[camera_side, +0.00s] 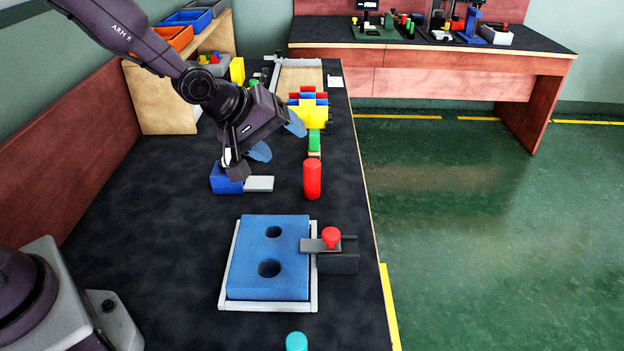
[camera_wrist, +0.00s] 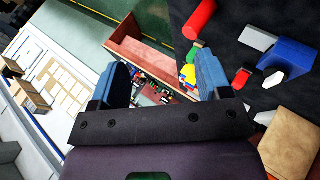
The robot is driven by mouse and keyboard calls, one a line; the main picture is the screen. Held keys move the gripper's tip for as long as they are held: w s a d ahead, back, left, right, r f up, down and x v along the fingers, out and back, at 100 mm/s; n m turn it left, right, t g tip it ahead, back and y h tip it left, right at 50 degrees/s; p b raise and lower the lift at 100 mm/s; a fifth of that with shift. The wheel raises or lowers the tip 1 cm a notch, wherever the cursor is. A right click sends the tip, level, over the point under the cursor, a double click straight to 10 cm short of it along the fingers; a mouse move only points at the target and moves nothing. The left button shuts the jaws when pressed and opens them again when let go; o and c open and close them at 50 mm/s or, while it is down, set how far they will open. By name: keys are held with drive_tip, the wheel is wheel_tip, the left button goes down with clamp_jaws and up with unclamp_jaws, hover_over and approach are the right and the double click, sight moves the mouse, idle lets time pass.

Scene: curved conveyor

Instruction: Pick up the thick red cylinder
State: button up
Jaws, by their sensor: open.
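The thick red cylinder (camera_side: 312,179) stands upright on the dark table, right of centre in the side view. In the wrist view the red cylinder (camera_wrist: 200,19) shows near the top, right of the middle. My gripper (camera_side: 278,138) is open and empty. It is in the air above the table, to the left of and behind the cylinder, not touching it. Its two blue fingers are spread apart in the wrist view (camera_wrist: 165,85), with nothing between them.
A blue block (camera_side: 226,178) and a grey piece (camera_side: 259,184) lie left of the cylinder. Behind it are a green block (camera_side: 314,141) and stacked coloured bricks (camera_side: 312,112). In front sits a blue plate with two holes (camera_side: 285,245), beside a red-knobbed clamp (camera_side: 331,238).

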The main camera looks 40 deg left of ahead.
sight(317, 160)
drive_tip(key=w+d+f+n+t+h, duration=0.2)
drive_tip(key=w+f+n+t+h, duration=0.15)
drive_tip(key=w+f+n, duration=0.45)
drive_tip(key=w+a+n+t+y, duration=0.3)
drive_tip(key=a+n+t+y, duration=0.4)
drive_tip(key=n, duration=1.1)
drive_tip(key=shift+g, duration=0.55)
drive_tip(key=f, duration=0.7)
drive_tip(key=shift+s+a+f, duration=0.15)
drive_tip(key=shift+a+f, duration=0.1)
drive_tip(key=shift+a, duration=0.15)
drive_tip(key=shift+w+a, duration=0.1)
drive_tip(key=shift+w, duration=2.4)
drive_tip(key=c, duration=1.1)
drive_tip(key=shift+o, duration=0.2)
drive_tip(key=shift+r, duration=0.1)
